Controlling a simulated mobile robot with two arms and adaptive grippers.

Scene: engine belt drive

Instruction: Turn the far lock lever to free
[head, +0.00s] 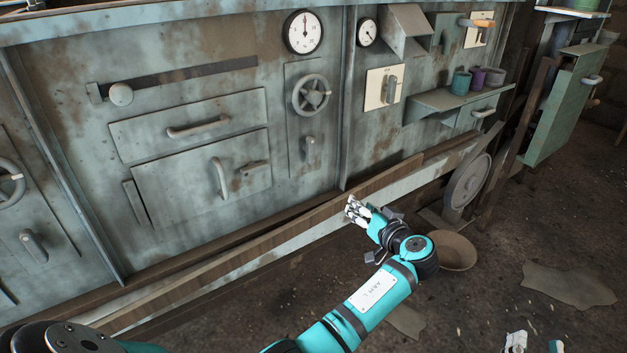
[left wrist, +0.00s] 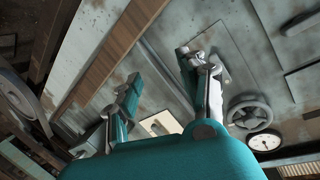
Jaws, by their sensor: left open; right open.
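Several grey levers show in the head view: one on a narrow panel (head: 309,150) below a handwheel, one on a cream plate (head: 390,90), and one at the lower left (head: 33,246). A lever with an orange handle (head: 477,23) sits on another cream plate at the far upper right. I cannot tell which is the far lock lever. My left gripper (head: 355,211) is open and empty, in front of the low rail and apart from every lever. Its spread fingers (left wrist: 159,65) fill the middle of the left wrist view. My right gripper (head: 536,345) is open, cut off at the bottom edge.
The handwheel (head: 311,95) and a round gauge (head: 303,32) are on the machine front. A shelf (head: 455,100) with several cups juts out at right. A brown rail (head: 250,233) runs along the base. A bowl (head: 455,251) lies on the floor beside a large pulley (head: 467,182).

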